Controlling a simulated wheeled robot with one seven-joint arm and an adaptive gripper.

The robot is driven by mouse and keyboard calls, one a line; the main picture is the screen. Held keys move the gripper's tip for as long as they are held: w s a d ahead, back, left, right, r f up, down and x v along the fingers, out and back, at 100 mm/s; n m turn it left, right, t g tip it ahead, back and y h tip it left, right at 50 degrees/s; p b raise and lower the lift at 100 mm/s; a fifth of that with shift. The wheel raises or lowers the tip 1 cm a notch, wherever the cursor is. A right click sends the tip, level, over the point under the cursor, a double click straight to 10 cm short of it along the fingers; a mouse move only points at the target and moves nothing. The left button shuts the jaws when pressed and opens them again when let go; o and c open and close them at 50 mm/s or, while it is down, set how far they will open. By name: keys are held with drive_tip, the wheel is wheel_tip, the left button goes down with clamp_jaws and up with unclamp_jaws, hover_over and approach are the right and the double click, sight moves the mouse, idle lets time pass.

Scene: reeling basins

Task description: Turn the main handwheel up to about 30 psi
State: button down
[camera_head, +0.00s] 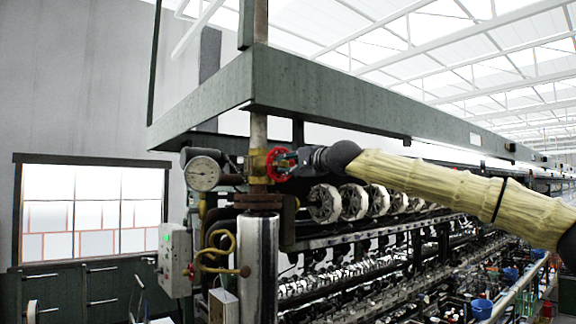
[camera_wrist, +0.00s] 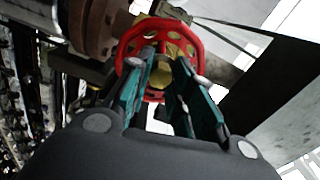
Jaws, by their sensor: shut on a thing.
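The main handwheel (camera_head: 275,165) is red and sits on a brass valve body (camera_head: 257,166) on the vertical pipe. In the wrist view the red handwheel (camera_wrist: 128,43) fills the upper middle, with its brass hub between my fingers. My gripper (camera_head: 286,163) reaches it from the right. In the wrist view my gripper (camera_wrist: 165,68) has its teal fingers shut on the handwheel around its middle; the exact contact is partly hidden. The round pressure gauge (camera_head: 202,173) has a white dial left of the valve. Its needle is too small to read.
A dark green beam (camera_head: 330,105) runs above the handwheel. White reels (camera_head: 352,201) stand in a row below my arm. A grey control box (camera_head: 175,260) with a green light and a yellow bent pipe (camera_head: 215,250) are at lower left.

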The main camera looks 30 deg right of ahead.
drive_tip(key=n, duration=0.3)
drive_tip(key=shift+n, duration=0.3)
drive_tip(key=shift+f+n, duration=0.1)
drive_tip(key=shift+n, duration=1.8)
drive_tip(key=c, duration=1.4)
unclamp_jaws()
drive_tip(key=shift+o, duration=0.2)
drive_tip(key=shift+d, duration=0.1)
drive_tip(key=shift+s, duration=0.35)
drive_tip(key=s, duration=0.6)
drive_tip(key=shift+s+d, duration=0.2)
drive_tip(key=shift+d, duration=0.05)
